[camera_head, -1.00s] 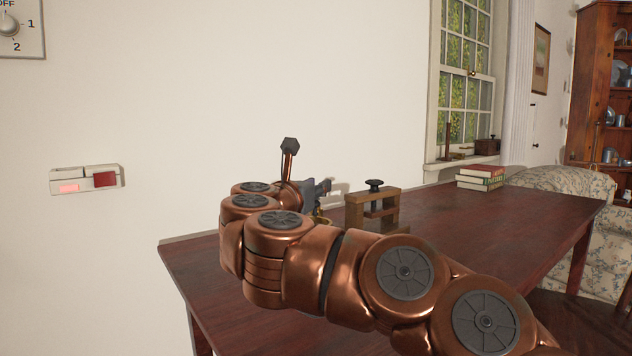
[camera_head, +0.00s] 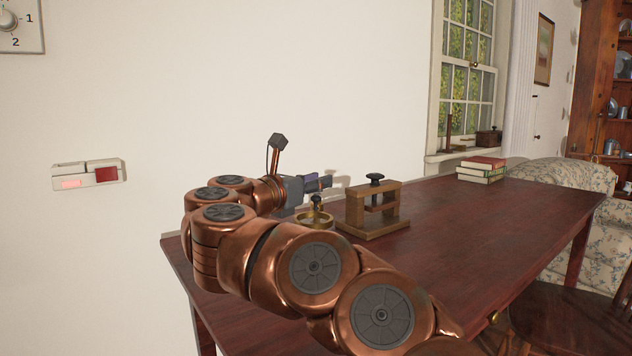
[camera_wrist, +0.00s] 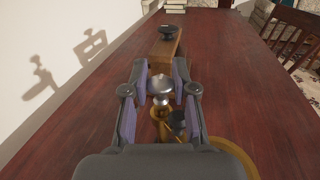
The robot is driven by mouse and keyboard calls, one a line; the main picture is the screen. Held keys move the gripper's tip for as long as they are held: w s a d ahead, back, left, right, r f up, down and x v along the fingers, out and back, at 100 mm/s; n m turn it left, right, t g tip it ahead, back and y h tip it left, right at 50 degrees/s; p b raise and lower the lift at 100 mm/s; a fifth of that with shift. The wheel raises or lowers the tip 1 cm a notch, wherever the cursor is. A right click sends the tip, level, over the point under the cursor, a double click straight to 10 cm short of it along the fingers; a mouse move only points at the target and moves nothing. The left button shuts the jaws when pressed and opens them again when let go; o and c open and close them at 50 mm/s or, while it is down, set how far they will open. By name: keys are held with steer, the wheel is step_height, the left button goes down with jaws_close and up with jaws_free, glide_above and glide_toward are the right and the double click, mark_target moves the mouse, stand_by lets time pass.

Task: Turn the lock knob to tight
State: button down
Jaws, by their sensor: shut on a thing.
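A silver rounded knob (camera_wrist: 160,86) on a brass stem stands between the pads of my gripper (camera_wrist: 162,82) in the wrist view; I take it as the lock knob. My gripper is shut on it. Below it, a dark knob (camera_wrist: 178,122) sits by a curved brass rim (camera_wrist: 232,156), partly hidden by my gripper. In the head view, my gripper (camera_head: 318,183) is side-on above the brass round piece (camera_head: 314,219), with the dark knob (camera_head: 316,203) there. The silver knob is hard to make out there. No tight marking is legible.
A wooden frame with a black knob (camera_head: 375,179) stands just beyond my gripper on the dark table (camera_head: 470,225). Books (camera_head: 481,170) lie farther back. The wall is close on the left, with a red-button switch (camera_head: 105,174) and a dial (camera_head: 8,20).

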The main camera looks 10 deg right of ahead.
steer(key=shift+f, duration=0.1)
steer(key=c, duration=0.9)
jaws_free()
steer(key=v, duration=1.2)
